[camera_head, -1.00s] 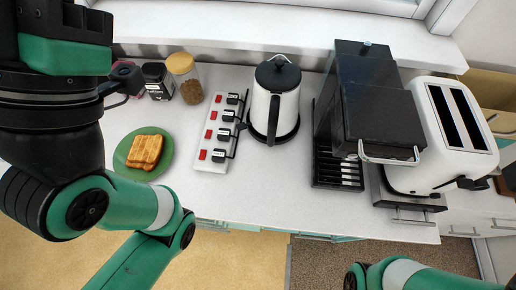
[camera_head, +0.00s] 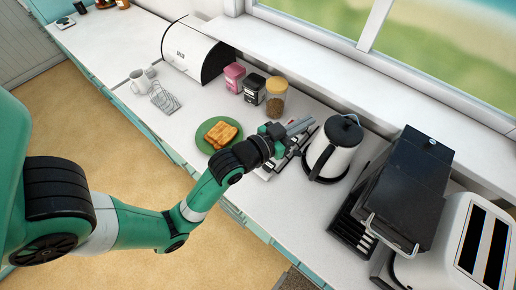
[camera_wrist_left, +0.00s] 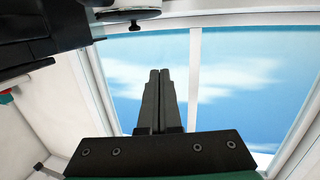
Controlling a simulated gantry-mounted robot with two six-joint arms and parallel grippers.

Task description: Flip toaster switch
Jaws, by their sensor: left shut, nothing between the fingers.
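The white toaster (camera_head: 432,262) with two dark slots stands at the right edge of the head view, partly cut off. Its lever side is out of view. The white power strip (camera_head: 264,174) with black plugs lies left of the kettle, mostly hidden by my left gripper, so I cannot make out its switches. My left gripper (camera_head: 301,125) is shut and empty above the strip, near the kettle. Its closed fingers (camera_wrist_left: 158,102) fill the middle of the left wrist view, with the window behind. I cannot tell whether they touch anything. My right gripper is out of view.
A white and black kettle (camera_head: 334,150) stands close right of my left gripper, then a black coffee machine (camera_head: 408,185). A green plate (camera_head: 204,143) with toast, jars (camera_head: 276,96) and a bread box (camera_head: 188,52) are to the left. The window ledge (camera_head: 360,75) runs behind.

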